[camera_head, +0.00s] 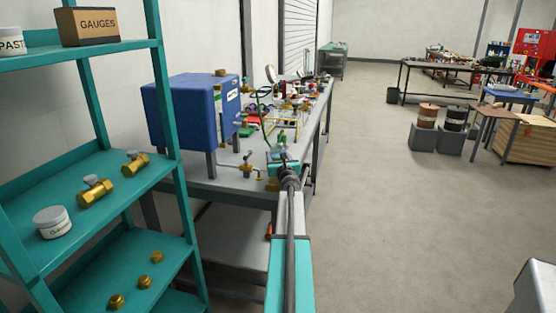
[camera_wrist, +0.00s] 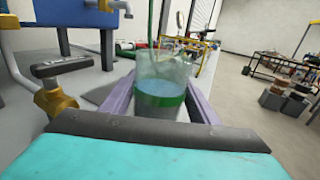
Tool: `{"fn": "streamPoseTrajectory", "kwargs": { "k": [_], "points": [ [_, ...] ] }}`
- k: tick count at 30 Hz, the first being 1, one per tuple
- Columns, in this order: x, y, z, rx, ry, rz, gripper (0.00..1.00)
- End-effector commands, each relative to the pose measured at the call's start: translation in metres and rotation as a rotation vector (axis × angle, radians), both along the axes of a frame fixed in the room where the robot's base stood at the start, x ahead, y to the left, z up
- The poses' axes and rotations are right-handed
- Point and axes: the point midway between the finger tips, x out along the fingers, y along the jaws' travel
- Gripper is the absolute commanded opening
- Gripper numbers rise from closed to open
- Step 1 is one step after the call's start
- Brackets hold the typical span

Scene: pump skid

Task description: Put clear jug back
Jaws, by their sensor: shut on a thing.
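The clear jug (camera_wrist: 163,88) stands upright between the two purple fingers of my gripper (camera_wrist: 160,103) in the wrist view. My gripper is shut on it. Bluish liquid and a green band show in its lower part. A thin green hose (camera_wrist: 151,22) comes down from above to the jug's mouth; I cannot tell whether it goes inside. In the head view my gripper (camera_head: 284,160) is at the front end of the long grey bench (camera_head: 205,180), right of the blue tank (camera_head: 180,112). The jug is too small and covered to make out there.
A brass valve with a dark lever (camera_wrist: 58,98) is close on the left in the wrist view. A teal shelf (camera_head: 100,190) with brass fittings and a white tub (camera_head: 52,222) stands left. Parts crowd the bench farther back. The floor (camera_head: 400,220) to the right is clear.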

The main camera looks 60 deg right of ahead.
Motion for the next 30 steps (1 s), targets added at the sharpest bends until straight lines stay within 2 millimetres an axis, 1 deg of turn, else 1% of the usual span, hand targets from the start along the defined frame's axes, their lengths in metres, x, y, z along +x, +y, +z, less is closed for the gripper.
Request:
{"fn": "streamPoseTrajectory", "kwargs": {
  "k": [3, 11, 16, 17, 19, 20, 30],
  "points": [
    [0.0001, 0.0001, -0.0052, -0.001, -0.001, 0.001, 0.18],
    [0.0003, 0.0003, -0.0047, -0.001, -0.001, 0.001, 0.18],
    [0.0004, 0.0004, -0.0083, -0.001, -0.001, 0.001, 0.18],
    [0.0003, 0.0003, -0.0079, -0.001, -0.001, 0.001, 0.59],
    [0.0003, 0.0003, -0.0077, -0.001, -0.001, 0.001, 0.71],
    [0.0003, 0.0003, -0.0076, -0.001, -0.001, 0.001, 0.73],
    [0.0004, 0.0003, -0.0069, -0.001, -0.001, 0.001, 0.73]
  ]
}}
